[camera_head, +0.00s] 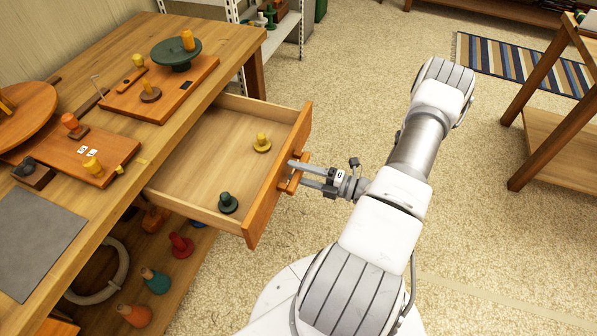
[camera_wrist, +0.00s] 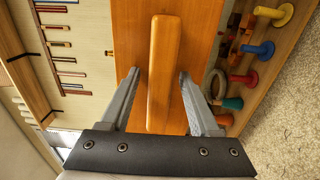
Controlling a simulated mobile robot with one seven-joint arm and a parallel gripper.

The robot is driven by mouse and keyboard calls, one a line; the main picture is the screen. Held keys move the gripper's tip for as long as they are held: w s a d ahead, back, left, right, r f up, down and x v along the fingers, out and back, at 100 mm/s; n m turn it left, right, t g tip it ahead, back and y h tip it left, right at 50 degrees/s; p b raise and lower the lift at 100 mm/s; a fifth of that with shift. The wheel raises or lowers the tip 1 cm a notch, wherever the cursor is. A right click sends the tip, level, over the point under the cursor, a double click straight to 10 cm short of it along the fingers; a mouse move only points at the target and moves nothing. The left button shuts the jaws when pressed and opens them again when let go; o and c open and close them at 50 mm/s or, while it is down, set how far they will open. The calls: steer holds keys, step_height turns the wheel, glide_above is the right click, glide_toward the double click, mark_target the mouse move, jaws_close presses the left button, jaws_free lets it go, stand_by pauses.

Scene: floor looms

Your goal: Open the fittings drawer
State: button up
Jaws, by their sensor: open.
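The fittings drawer (camera_head: 203,171) stands pulled out from the wooden workbench. Inside it are a yellow fitting (camera_head: 262,143) and a dark green fitting (camera_head: 228,203), with bare drawer floor around them. My gripper (camera_head: 297,173) is at the drawer front, by its wooden handle (camera_head: 295,176). In the wrist view the handle (camera_wrist: 164,72) lies between the two open fingers (camera_wrist: 155,85), with a gap visible on each side. The orange-brown drawer front (camera_wrist: 190,45) is behind it. I cannot tell from the head view whether a finger touches the handle.
The workbench (camera_head: 226,43) carries wooden boards with fittings and a grey mat (camera_head: 37,240). Below it, a shelf holds a red fitting (camera_head: 181,245), a teal fitting (camera_head: 155,280) and a ring (camera_head: 105,275). A wooden stand (camera_head: 555,130) is at right.

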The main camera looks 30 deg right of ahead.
steer(key=p+v, duration=0.1)
steer(key=v, duration=1.6)
steer(key=shift+s+d+p, duration=0.15)
steer(key=shift+p, duration=0.15)
